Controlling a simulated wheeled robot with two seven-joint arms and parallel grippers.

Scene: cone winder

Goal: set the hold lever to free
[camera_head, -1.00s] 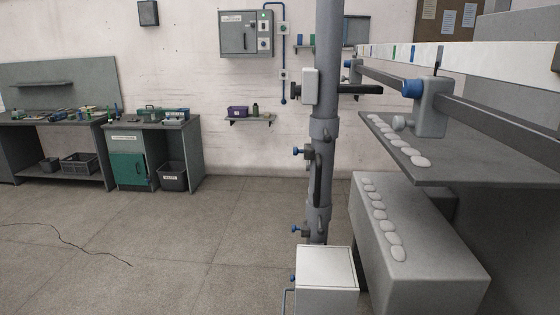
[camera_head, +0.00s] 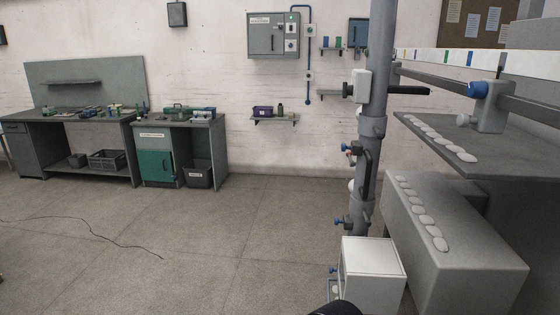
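No part in view can be clearly told as the hold lever. The winder's grey carriage (camera_head: 490,112) sits on a rail at the right, with a blue knob (camera_head: 478,90) on its left side and a small dark upright piece (camera_head: 499,73) on top. A grey vertical column (camera_head: 378,70) stands left of it. It carries a dark handle (camera_head: 369,168) and blue-ended fittings, one of them a lower blue knob (camera_head: 340,222). Neither gripper is in view. A dark rounded shape at the bottom edge may be part of my arm.
A white box (camera_head: 372,258) stands at the column's foot. A grey shelf (camera_head: 450,150) and a grey block (camera_head: 480,262) with pale discs fill the right. Workbenches (camera_head: 70,125) stand at the far left. A thin cable (camera_head: 100,237) crosses otherwise open floor.

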